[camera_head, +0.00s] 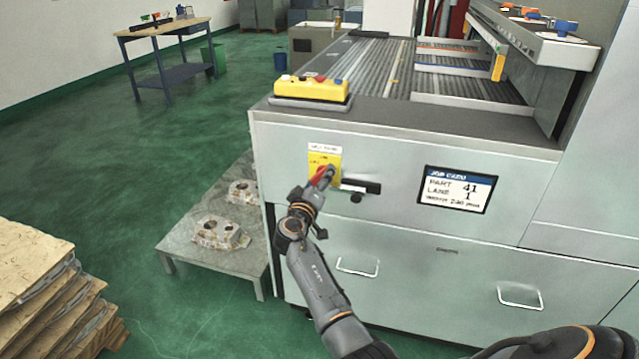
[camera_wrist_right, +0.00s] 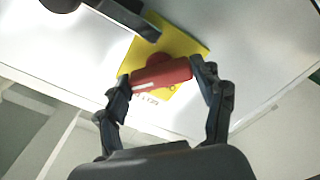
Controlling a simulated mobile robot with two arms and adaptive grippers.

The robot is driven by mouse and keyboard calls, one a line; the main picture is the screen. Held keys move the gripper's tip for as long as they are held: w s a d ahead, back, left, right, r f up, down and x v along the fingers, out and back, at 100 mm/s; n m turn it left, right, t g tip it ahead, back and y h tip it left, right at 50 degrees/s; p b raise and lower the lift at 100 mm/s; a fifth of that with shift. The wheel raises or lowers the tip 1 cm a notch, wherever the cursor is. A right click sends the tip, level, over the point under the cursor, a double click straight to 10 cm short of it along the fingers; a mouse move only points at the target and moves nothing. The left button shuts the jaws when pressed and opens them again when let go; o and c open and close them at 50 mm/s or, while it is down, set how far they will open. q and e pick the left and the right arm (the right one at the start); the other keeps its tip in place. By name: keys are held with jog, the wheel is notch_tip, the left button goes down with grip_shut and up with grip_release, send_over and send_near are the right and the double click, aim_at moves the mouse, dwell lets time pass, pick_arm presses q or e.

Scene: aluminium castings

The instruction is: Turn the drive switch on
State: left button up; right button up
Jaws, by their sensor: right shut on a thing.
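The drive switch is a red rotary handle (camera_wrist_right: 162,75) on a yellow plate (camera_head: 319,163), set on the pale front panel of the machine. In the head view my right gripper (camera_head: 326,177) is at the switch and covers part of the handle. In the right wrist view its two fingers (camera_wrist_right: 157,84) sit at opposite ends of the red handle, shut on it. The handle lies slightly slanted in that view, with a white mark along it. My left gripper is not in view.
A black latch-like bar (camera_head: 358,187) sticks out just right of the switch. A job card display (camera_head: 456,190) is further right. A yellow button box (camera_head: 311,88) stands on top. A low table (camera_head: 190,245) with castings is at left. Stacked boards (camera_head: 40,290) stand at lower left.

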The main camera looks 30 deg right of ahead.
jog(key=n, duration=0.3)
jog(key=shift+r+n, duration=0.15)
jog(key=shift+n, duration=0.25)
jog(key=n+p, duration=0.1)
jog(key=n, duration=0.3)
jog(key=shift+n, duration=0.4)
jog(key=o, duration=1.2)
jog(key=shift+c, duration=0.2)
jog(key=shift+a+f, duration=0.15)
jog(key=shift+f, duration=0.05)
jog(key=v, duration=1.1)
jog(key=shift+s+a, duration=0.25)
jog(key=shift+s, duration=0.05)
